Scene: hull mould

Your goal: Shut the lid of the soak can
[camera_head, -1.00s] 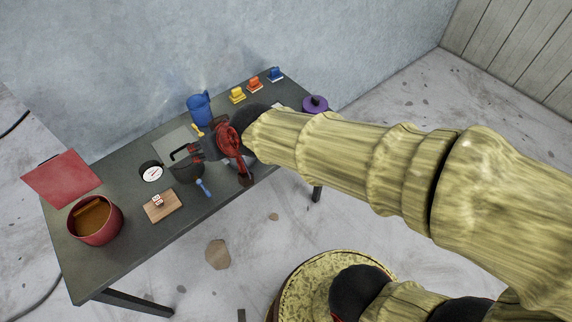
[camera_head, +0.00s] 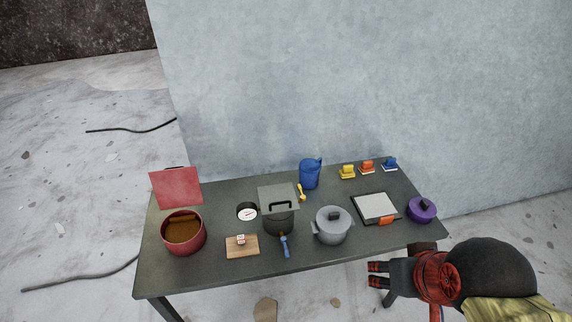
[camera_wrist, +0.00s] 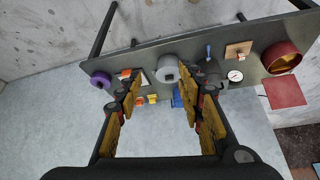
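A red can (camera_head: 184,236) with brown contents stands at the left end of the table. Its square red lid (camera_head: 176,187) is raised open at the back rim; I take this for the soak can. Can (camera_wrist: 283,56) and lid (camera_wrist: 285,93) also show in the wrist view, at the right. My gripper (camera_head: 374,275) is off the table's front right edge, far from the red can. In the wrist view my gripper (camera_wrist: 164,110) has its fingers wide apart with nothing between them.
The table (camera_head: 210,279) also bears a dark pot (camera_head: 278,221) with a grey square lid, a grey lidded pot (camera_head: 332,227), a wooden block (camera_head: 242,246), a round dial (camera_head: 246,213), a blue jug (camera_head: 310,174) and a purple pot (camera_head: 422,209). Floor in front is mostly clear.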

